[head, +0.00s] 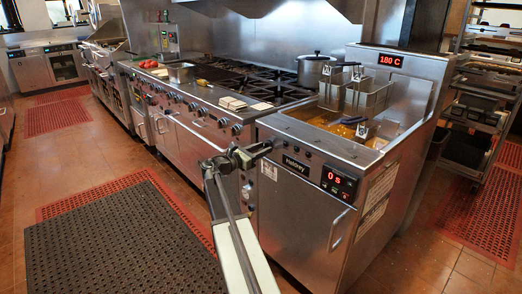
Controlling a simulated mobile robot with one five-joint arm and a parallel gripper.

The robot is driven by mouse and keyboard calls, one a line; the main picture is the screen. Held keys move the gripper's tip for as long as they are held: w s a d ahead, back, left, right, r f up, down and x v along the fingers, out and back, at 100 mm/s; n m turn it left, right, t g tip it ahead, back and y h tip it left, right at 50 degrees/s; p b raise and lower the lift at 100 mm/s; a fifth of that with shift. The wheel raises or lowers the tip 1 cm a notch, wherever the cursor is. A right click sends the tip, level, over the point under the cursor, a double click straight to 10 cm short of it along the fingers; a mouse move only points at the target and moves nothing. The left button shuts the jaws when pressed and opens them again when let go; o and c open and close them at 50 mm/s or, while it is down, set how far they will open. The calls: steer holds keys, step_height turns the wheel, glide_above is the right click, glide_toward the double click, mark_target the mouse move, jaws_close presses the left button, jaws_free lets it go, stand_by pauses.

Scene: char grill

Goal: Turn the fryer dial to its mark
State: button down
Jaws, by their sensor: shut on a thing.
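The fryer (300,215) stands at the centre right, a steel cabinet with a sloped front panel. My gripper (267,146) is at the left end of that panel. It is shut on the fryer dial, which the jaws and wrist mostly hide, so its pointer and mark cannot be read. A red display (390,60) on the fryer's back post reads 180 C. A timer panel (339,183) on the front reads 0 s.
Fryer baskets (367,98) hang over the oil vat (345,126). A range with burners and a pot (316,70) stands to the left. Folded cloths (233,103) lie on its front ledge. A wire rack (480,120) stands at the right. The matted floor (120,240) at left is clear.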

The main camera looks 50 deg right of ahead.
steer(key=shift+n, duration=0.4)
steer(key=c, duration=0.9)
jaws_free()
steer(key=shift+d, duration=0.1)
steer(key=shift+c, duration=0.2)
steer(key=a, duration=0.7)
steer(key=shift+w+a, duration=0.3)
steer(key=shift+a, duration=0.1)
